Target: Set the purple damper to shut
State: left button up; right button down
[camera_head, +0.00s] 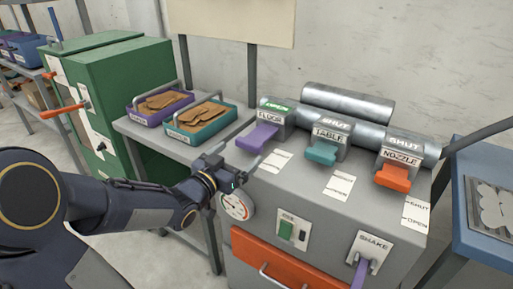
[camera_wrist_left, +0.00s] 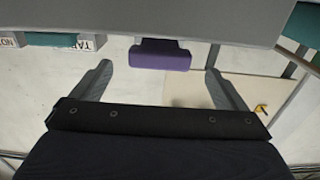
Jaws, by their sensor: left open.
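The purple damper lever (camera_head: 257,137) sticks out from the left damper housing, labelled FLOOR, on top of the grey machine. The plate above it (camera_head: 277,106) is green and reads OPEN. My left gripper (camera_head: 238,160) is open and empty, just in front of and below the purple lever. In the left wrist view the purple lever (camera_wrist_left: 160,55) shows ahead, between the two spread fingers (camera_wrist_left: 158,72) and apart from both. My right gripper is not in view.
A teal lever (camera_head: 322,152) marked TABLE and an orange lever (camera_head: 393,178) marked NOZZLE stand to the right, both reading SHUT. Below are a gauge (camera_head: 236,206), a green switch (camera_head: 286,230) and a purple SHAKE lever (camera_head: 360,272). Trays (camera_head: 200,137) lie to the left.

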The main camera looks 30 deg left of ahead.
aim_at(254, 139)
pick_arm(q)
jog(key=w, duration=0.6)
jog(key=shift+d, duration=0.25)
jog(key=c, duration=1.4)
jog(key=w+b, duration=0.2)
jog(key=shift+w+d+f, duration=0.1)
jog(key=shift+w+d, duration=0.05)
jog(key=shift+w, duration=0.25)
jog(key=o, duration=1.4)
jog(key=shift+s, duration=0.1)
